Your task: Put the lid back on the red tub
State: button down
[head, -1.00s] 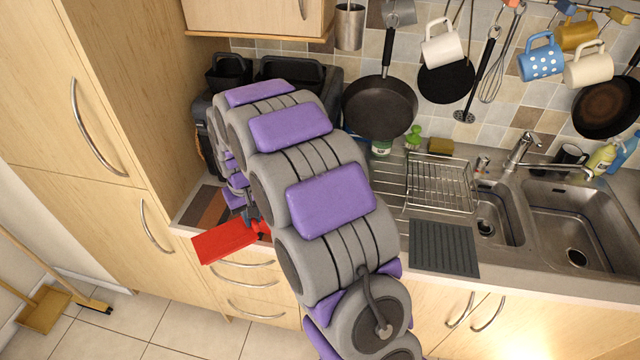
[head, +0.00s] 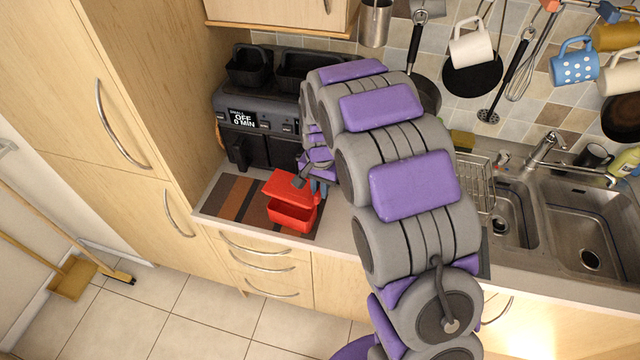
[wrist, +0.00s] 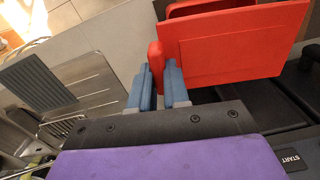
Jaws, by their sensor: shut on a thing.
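The red tub (head: 290,217) stands on a striped mat on the counter, its front wall and part of its dark opening in view. The flat red lid (head: 284,186) is tilted above the tub's back part; I cannot tell if they touch. My gripper (head: 318,188) is at the lid's right side, partly hidden by my arm. In the wrist view, the blue fingers of my gripper (wrist: 160,78) are shut on the lid's small tab. The lid's broad face (wrist: 235,45) hides most of the tub (wrist: 195,8) behind it.
A black double-drawer appliance (head: 262,125) stands close behind the tub. The striped mat (head: 232,195) is bare left of the tub. A tall wooden cabinet (head: 165,90) bounds the counter at left. The sink (head: 580,230) and hanging mugs (head: 574,62) are at right.

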jog(key=shift+a+f, duration=0.25)
jog(key=shift+a, duration=0.45)
jog(key=shift+a+f, duration=0.25)
jog(key=shift+f, duration=0.25)
jog(key=f, duration=0.1)
jog(key=d+f, duration=0.1)
jog(key=f, duration=0.1)
jog(key=shift+d+b, duration=0.25)
jog(key=shift+b, duration=0.1)
jog(key=shift+a+f, duration=0.15)
jog(key=shift+f, duration=1.25)
jog(key=shift+a, duration=0.2)
jog(key=shift+a+f, duration=0.1)
jog(key=shift+a, duration=0.15)
